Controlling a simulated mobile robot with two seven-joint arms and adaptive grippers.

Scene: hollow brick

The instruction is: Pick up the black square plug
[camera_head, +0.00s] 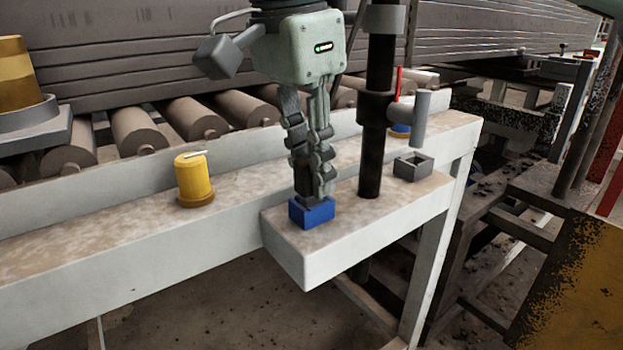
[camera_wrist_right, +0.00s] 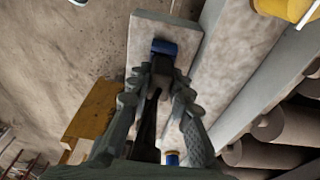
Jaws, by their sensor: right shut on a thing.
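My right gripper (camera_head: 313,195) points down at the front ledge and is shut on the black square plug. In the right wrist view the plug (camera_wrist_right: 162,66) shows as a dark piece between the fingertips. In the head view the fingers mostly hide it. The blue square block (camera_head: 312,213) is right below the fingertips on the ledge; it also shows in the right wrist view (camera_wrist_right: 165,47). I cannot tell whether the plug still touches the blue block. My left gripper is in neither view.
A grey hollow square block (camera_head: 412,168) stands to the right on the ledge (camera_head: 345,228). A dark vertical post (camera_head: 374,130) rises between it and my gripper. A yellow cylinder (camera_head: 194,180) stands to the left on the long beam. Conveyor rollers (camera_head: 196,117) lie behind.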

